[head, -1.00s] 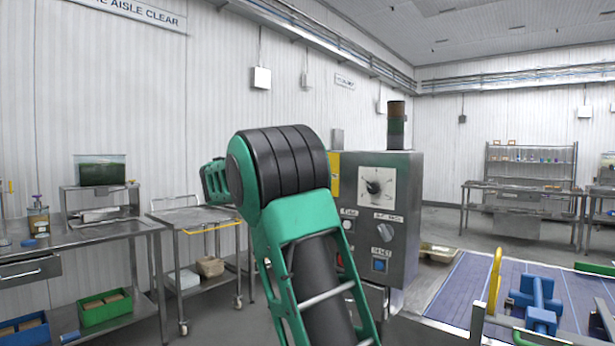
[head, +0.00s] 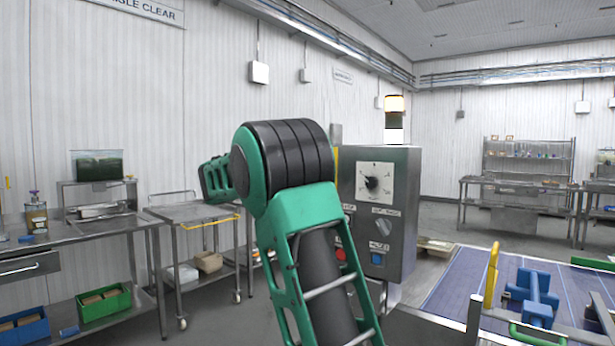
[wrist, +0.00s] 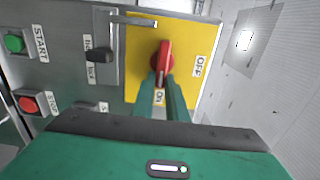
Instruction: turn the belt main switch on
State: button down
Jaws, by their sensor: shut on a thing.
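The belt main switch is a red rotary handle (wrist: 164,56) on a yellow plate (wrist: 205,38) in the wrist view. An ON label (wrist: 158,97) is below it and an OFF label (wrist: 197,66) to its right. The handle lies roughly upright in this view, its lower end towards ON. My gripper (wrist: 162,82) is shut on the handle, a green finger on each side, partly covering it. In the head view the switch and my gripper are hidden behind my arm and the grey control box (head: 402,225).
Green START (wrist: 15,42) and red STOP (wrist: 29,104) buttons and a black selector (wrist: 98,55) are left of the switch. A steel cart (head: 190,214) stands left of my arm; the blue belt (head: 455,292) runs at right.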

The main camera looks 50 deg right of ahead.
jog(key=shift+f, duration=0.15)
jog(key=c, duration=1.8)
grip_release()
jog(key=shift+w, duration=0.1)
jog(key=shift+o, duration=0.2)
jog(key=a, duration=1)
jog(key=shift+s+a, duration=0.35)
jog(key=shift+s, duration=0.05)
